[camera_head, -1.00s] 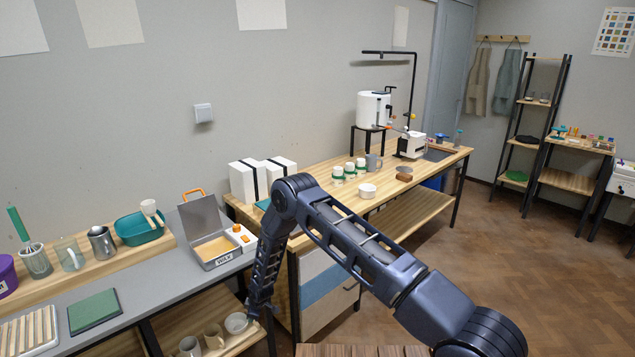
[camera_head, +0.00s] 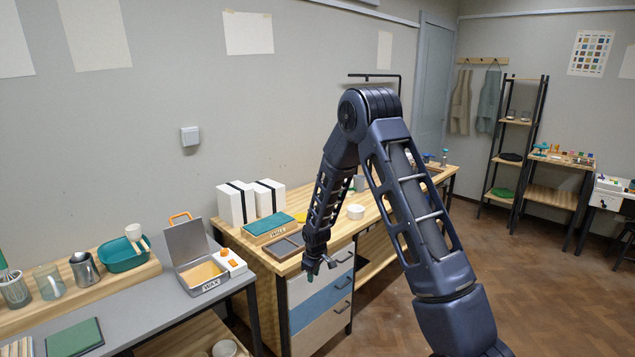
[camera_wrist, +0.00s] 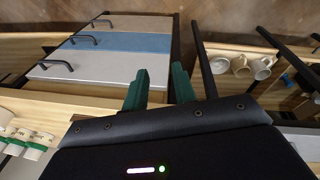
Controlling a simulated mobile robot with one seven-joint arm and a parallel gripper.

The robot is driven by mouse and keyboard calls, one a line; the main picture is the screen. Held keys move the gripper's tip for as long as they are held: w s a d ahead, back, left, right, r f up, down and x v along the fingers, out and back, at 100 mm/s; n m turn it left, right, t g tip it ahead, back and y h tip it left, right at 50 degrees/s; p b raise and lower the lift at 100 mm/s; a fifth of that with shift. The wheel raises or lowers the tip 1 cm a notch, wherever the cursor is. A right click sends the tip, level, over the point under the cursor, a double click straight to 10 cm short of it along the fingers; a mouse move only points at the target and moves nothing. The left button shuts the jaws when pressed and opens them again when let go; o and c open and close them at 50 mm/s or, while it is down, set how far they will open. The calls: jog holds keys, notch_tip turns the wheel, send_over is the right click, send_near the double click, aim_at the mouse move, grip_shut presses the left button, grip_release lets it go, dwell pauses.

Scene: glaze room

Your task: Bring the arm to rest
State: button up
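My arm is raised and bent at the elbow in the head view, with its forearm hanging down. My gripper (camera_head: 320,268) hangs in front of the drawer unit (camera_head: 322,290), near the front edge of the wooden table. In the wrist view my gripper (camera_wrist: 158,88) shows two green fingers apart, with nothing between them. The drawer fronts (camera_wrist: 118,45), grey, blue and beige, lie beyond the fingers in that view. I cannot tell the exact gap between gripper and drawers.
The wax box (camera_head: 200,275) stands open on the grey table at left. A teal-topped box (camera_head: 268,228) and a dark tray (camera_head: 283,249) lie on the wooden table. Cups (camera_wrist: 242,66) stand on a low shelf. The wooden floor (camera_head: 540,290) at right is clear.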

jog(key=s+d+r+m, duration=0.25)
jog(key=d+r, duration=0.35)
jog(key=r, duration=0.3)
jog(key=s+d+r+m+t, duration=0.15)
jog(key=s+d+r, duration=0.35)
jog(key=r, duration=0.5)
jog(key=s+d+r+m, duration=0.2)
jog(key=d+r, duration=0.5)
jog(key=r, duration=0.2)
jog(key=s+d+r+m, duration=0.2)
jog(key=s+d+r, duration=0.1)
jog(key=s, duration=0.5)
jog(key=s+d+r+m, duration=0.2)
jog(key=s+d+r, duration=0.2)
jog(key=s, duration=0.4)
jog(key=s+d+r+m, duration=0.1)
jog(key=s+d+r, duration=0.2)
jog(key=s, duration=0.5)
jog(key=shift+d+r+m+t+h, duration=0.3)
jog(key=shift+d+m+t+h, duration=0.15)
jog(key=shift+d, duration=0.35)
